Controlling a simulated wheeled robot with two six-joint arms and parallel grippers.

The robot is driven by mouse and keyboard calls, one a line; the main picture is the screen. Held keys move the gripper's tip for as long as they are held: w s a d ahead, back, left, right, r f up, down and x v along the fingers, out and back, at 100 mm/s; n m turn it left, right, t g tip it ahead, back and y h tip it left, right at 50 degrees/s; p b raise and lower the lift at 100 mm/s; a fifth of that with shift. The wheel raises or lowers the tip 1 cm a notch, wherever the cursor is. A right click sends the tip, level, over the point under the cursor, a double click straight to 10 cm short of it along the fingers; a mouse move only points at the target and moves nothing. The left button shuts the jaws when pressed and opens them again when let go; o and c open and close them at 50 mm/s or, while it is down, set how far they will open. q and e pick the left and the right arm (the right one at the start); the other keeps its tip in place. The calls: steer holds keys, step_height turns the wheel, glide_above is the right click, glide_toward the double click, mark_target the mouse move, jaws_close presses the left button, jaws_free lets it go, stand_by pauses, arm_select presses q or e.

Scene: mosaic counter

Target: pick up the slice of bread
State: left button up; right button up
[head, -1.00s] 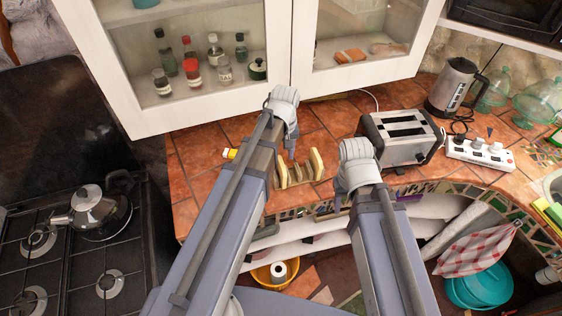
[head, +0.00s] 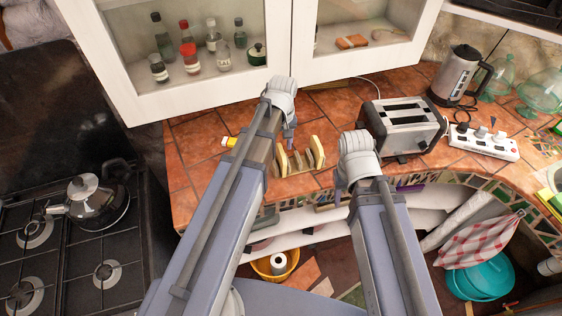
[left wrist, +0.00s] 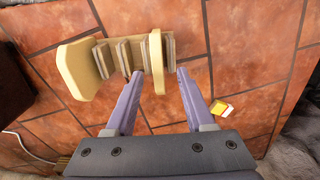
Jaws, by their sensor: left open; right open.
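Two cream-coloured slices of bread stand upright in a small wooden rack on the tiled counter. The left slice (head: 281,160) and the right slice (head: 317,151) are at the ends of the rack (head: 299,168). My left gripper (head: 290,139) is over the rack, by the left slice, its fingers partly hidden in the head view. In the left wrist view, my open left gripper (left wrist: 160,71) has one finger on each side of a slice (left wrist: 157,92). The other slice (left wrist: 77,70) stands further left. My right arm reaches beside the rack, but its jaws are hidden.
A toaster (head: 404,128) stands right of the rack, with a kettle (head: 459,76) and a power strip (head: 484,141) beyond. A small yellow-and-white object (left wrist: 221,108) lies beside the rack. White cabinet doors are behind, and a stove is at the left.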

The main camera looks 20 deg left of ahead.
mark_target(281, 150)
arm_select(q)
step_height(281, 150, down, 5)
steer(key=b, duration=0.3)
steer(key=shift+r+b, duration=0.2)
steer(key=shift+b, duration=0.2)
steer(key=shift+r, duration=0.1)
steer(key=shift+c, duration=0.4)
jaws_close()
steer(key=shift+r, duration=0.1)
step_height(281, 150, up, 10)
steer(key=p, duration=1)
